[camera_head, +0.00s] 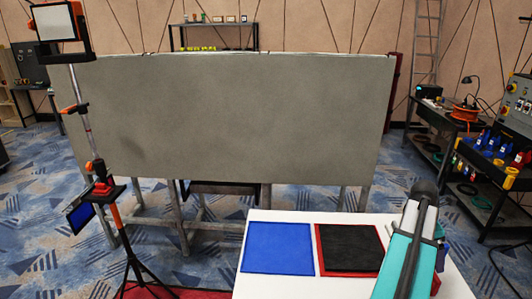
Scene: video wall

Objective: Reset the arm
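One arm, mine, shows at the lower right as a teal and white link with a dark rounded joint at its top end. It rises from the bottom edge and stands in front of a white surface (310,292). No gripper fingers can be made out, so my gripper is not in view. Small dark, teal and red parts show just right of the link, partly hidden by it.
A blue square (277,248) and a black square on red (349,248) lie on the white surface. A large grey panel (235,118) stands behind. A tripod stand (129,244) is at left. Loaded carts (500,150) stand at right. Patterned carpet is open at far left.

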